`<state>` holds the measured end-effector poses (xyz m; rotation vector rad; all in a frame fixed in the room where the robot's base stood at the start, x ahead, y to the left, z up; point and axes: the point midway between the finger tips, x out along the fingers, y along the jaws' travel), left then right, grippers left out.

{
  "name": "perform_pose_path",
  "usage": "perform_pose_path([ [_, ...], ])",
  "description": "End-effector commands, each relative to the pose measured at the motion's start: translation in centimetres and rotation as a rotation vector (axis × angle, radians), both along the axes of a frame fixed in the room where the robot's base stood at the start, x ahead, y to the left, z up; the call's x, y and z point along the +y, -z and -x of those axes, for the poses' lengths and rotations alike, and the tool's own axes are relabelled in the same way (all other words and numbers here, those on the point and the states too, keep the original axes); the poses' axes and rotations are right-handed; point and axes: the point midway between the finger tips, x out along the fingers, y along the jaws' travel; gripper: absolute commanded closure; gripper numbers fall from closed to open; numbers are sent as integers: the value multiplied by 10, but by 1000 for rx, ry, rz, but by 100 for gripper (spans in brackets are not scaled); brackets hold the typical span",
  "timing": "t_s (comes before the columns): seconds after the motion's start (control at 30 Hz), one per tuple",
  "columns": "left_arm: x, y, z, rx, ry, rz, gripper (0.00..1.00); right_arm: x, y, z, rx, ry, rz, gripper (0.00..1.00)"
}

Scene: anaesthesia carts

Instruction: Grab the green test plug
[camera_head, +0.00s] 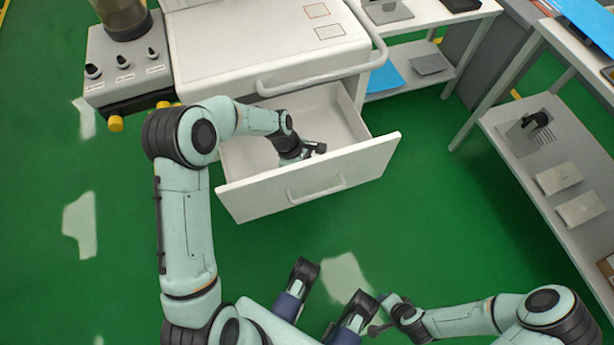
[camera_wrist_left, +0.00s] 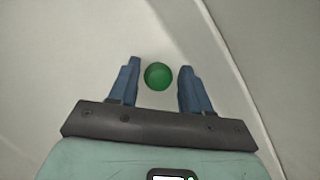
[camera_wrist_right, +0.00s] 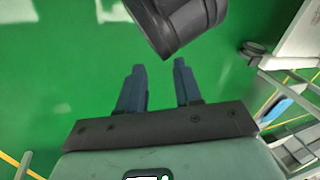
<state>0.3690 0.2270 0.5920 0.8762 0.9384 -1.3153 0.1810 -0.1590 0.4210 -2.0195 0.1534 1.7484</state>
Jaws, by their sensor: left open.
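The green test plug (camera_wrist_left: 158,76) shows in the left wrist view as a round green disc on the pale drawer floor. It lies between the two blue fingers of my left gripper (camera_wrist_left: 159,84), which is open, with a gap on each side of the plug. In the head view my left gripper (camera_head: 308,153) reaches down inside the open drawer (camera_head: 340,112), and the plug is hidden there. My right gripper (camera_wrist_right: 160,82) is open and empty, over the green floor. It also shows low in the head view (camera_head: 378,326), away from the drawer.
The drawer's front panel (camera_head: 240,198) and side walls surround my left gripper. The white cart top (camera_head: 260,40) stands above and behind the drawer. White shelves (camera_head: 560,150) with several items stand on the right. Green floor is free in front of the drawer.

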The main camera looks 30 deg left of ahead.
Motion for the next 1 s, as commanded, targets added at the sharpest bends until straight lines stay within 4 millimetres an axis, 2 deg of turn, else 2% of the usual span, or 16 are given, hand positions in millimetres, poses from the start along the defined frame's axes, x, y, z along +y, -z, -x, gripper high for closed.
perform_pose_path([
  [0.23,-2,3,-1,-3,-1,-1,52,-1,0,-2,-6,2,3,66],
  [0.37,-1,3,-1,-2,-1,0,94,-1,1,-2,-5,2,2,66],
  [0.77,-1,-2,-1,-3,-1,-1,94,0,-1,0,-1,0,0,66],
  [0.87,-1,-11,-1,-4,-2,-1,94,2,-4,3,6,-3,-4,66],
  [1.0,-1,-32,-1,-6,-1,-1,94,6,-10,10,27,-12,-14,66],
])
